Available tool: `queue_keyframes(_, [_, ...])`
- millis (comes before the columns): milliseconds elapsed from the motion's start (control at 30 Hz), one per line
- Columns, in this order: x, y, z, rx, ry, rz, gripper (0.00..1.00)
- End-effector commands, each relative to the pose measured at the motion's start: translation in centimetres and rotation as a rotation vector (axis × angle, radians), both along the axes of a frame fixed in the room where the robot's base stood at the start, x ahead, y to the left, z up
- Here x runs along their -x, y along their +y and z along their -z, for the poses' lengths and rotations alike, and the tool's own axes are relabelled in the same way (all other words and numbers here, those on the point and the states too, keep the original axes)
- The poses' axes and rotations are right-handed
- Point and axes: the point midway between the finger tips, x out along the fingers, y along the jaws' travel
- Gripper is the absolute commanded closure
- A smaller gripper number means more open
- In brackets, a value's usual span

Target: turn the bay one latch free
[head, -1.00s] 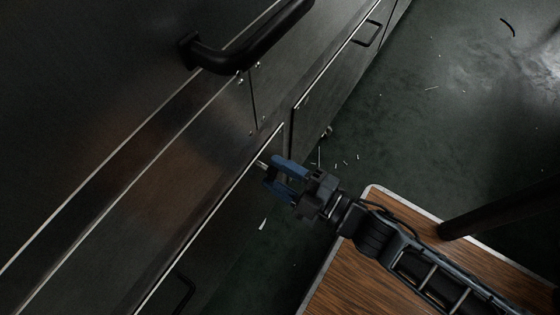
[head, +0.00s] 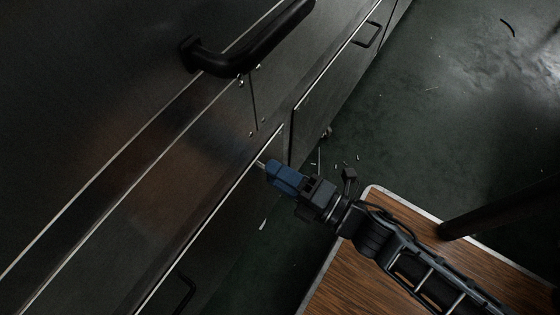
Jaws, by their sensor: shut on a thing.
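My gripper (head: 272,170) has blue fingers and is at the edge of the dark metal dryer front, near the middle of the head view. It is shut on a small metal piece, taken to be the bay one latch (head: 260,163), of which only a pale tip shows beyond the fingers. The rest of the latch is hidden by the fingers. The fingers appear rolled, with one covering the other. How far the latch is turned cannot be told.
A thick black handle (head: 245,52) stands out from the panel above. Smaller black pull handles (head: 367,34) sit on the lower panels. A wood-topped surface with a pale rim (head: 366,196) is at the lower right. Dark floor (head: 440,120) with scattered scraps lies to the right.

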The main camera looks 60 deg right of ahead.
Motion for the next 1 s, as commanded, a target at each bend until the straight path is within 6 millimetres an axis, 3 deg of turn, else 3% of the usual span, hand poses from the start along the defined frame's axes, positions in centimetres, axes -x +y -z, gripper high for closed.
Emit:
queue_keyframes(467, [0.02, 0.06, 0.10, 0.012, 0.002, -0.001, 0.86])
queue_keyframes(500, [0.02, 0.06, 0.10, 0.012, 0.002, -0.001, 0.52])
queue_keyframes(733, [0.01, 0.04, 0.05, 0.011, 0.001, -0.001, 0.30])
queue_keyframes(1000, [0.21, 0.02, 0.02, 0.011, 0.001, 0.000, 0.30])
